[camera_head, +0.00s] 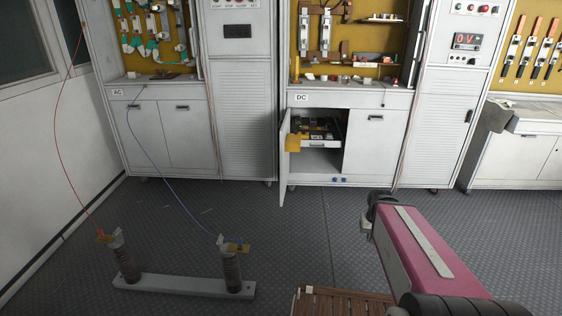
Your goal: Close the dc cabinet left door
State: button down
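The DC cabinet (302,97) stands at the centre back, marked with a DC label. Its left door (284,165) is swung open toward me and seen nearly edge-on. The opening shows a shelf or drawer with small parts (318,130) inside. A yellow piece (293,143) sits at the opening beside the door. The right door (374,140) of the cabinet is closed. My pink arm reaches in from the lower right, well apart from the open door. My gripper's fingers cannot be made out.
An insulator stand (185,286) with two dark posts is on the floor at left, with red and blue wires rising from it. A slatted wooden piece (340,302) is at the bottom centre. The AC cabinet (165,135) stands to the left. Floor before the DC cabinet is clear.

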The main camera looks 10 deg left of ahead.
aim_at(286, 149)
jog(key=k+j, duration=0.1)
jog(key=j, duration=0.3)
jog(key=k+j+z, duration=0.1)
jog(key=j, duration=0.25)
jog(key=k+j, duration=0.15)
jog(key=j, duration=0.2)
jog(key=k+j, duration=0.1)
jog(key=j, duration=0.3)
jog(key=j+z, duration=0.15)
jog(key=j, duration=1.45)
